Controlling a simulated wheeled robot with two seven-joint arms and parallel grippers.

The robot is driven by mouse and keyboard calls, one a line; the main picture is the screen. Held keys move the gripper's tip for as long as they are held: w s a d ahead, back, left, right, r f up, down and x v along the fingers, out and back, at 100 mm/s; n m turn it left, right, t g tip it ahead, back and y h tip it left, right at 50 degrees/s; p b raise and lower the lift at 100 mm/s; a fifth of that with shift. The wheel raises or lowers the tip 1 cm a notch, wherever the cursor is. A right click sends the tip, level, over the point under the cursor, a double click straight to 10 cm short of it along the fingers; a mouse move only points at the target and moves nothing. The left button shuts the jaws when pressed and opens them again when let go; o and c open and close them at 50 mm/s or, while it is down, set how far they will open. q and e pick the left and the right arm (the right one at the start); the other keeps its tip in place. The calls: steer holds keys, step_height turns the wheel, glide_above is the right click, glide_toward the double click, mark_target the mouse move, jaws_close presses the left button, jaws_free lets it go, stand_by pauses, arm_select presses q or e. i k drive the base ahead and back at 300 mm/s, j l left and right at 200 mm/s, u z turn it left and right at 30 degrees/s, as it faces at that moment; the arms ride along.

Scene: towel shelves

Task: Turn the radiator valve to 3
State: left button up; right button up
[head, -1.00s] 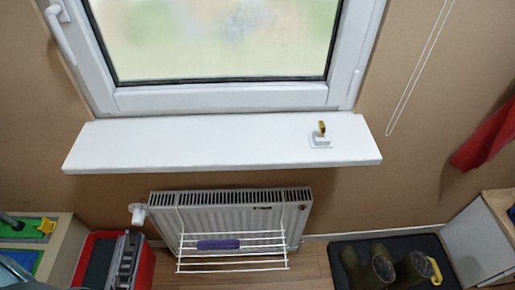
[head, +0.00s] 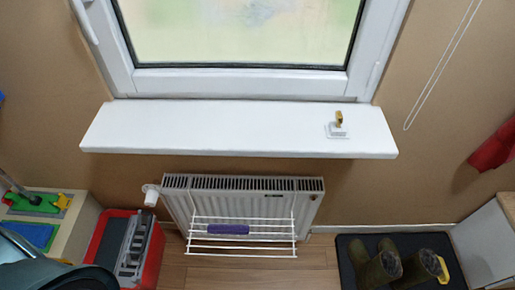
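The radiator valve (head: 151,194) is a white knob at the upper left end of the white radiator (head: 243,188), under the window sill. Its numbers are too small to read, so I cannot tell its setting. Neither of my grippers shows in the head view. Nothing is seen touching the valve.
A white drying rack (head: 243,251) with a purple item (head: 221,230) hangs on the radiator's front. A red box (head: 153,262) stands below the valve, beside a low cabinet with toys (head: 37,203). Boots (head: 383,267) stand on a dark mat at right. Wooden floor (head: 315,262) is free between.

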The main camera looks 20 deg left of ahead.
mark_target(152, 195)
steer(key=u, duration=0.75)
